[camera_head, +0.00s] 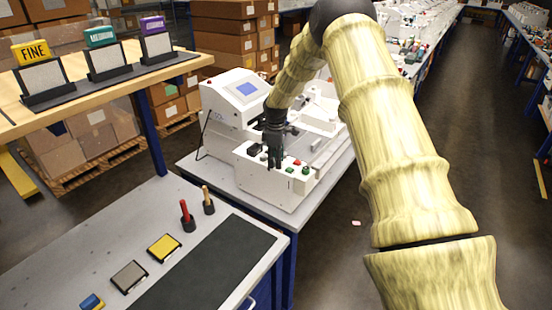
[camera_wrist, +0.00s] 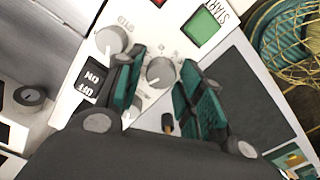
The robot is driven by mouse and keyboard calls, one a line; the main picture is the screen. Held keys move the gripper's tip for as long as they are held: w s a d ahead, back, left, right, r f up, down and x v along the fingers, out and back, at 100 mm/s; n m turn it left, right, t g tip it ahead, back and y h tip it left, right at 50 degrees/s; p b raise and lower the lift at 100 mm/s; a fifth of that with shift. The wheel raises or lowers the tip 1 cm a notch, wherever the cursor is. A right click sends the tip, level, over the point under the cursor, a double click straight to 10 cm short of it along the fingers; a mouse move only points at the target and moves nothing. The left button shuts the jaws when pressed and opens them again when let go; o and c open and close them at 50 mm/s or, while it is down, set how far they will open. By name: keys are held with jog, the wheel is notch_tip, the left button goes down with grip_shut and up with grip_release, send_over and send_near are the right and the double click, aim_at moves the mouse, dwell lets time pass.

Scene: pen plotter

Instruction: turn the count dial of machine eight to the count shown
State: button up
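The white plotter machine (camera_head: 235,110) stands on a grey bench, with my gripper (camera_head: 275,155) pointing down over its front control panel. In the wrist view my gripper (camera_wrist: 163,66) is open, with teal pads on both fingers. A grey round dial (camera_wrist: 160,73) shows between the fingers, with a gap on each side. A second grey dial (camera_wrist: 112,41) is up and left, outside the left finger. A black ON/OFF switch (camera_wrist: 92,82) lies below it. The green START button (camera_wrist: 201,30) is up and right. The count shown and the machine number are not readable.
A blue screen (camera_head: 246,89) is on the machine's raised back part. A closer bench (camera_head: 120,225) holds pads and two pegs. A wooden shelf (camera_head: 120,90) carries FINE, MEDIUM and another sign.

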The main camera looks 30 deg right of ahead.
jog(key=shift+s+d, duration=0.1)
jog(key=c, duration=0.8)
jog(key=shift+m, duration=0.3)
jog(key=m+b, duration=0.1)
jog(key=m, duration=0.2)
jog(key=shift+m+b, duration=0.4)
jog(key=shift+m, duration=1.7)
jog(key=o, duration=0.8)
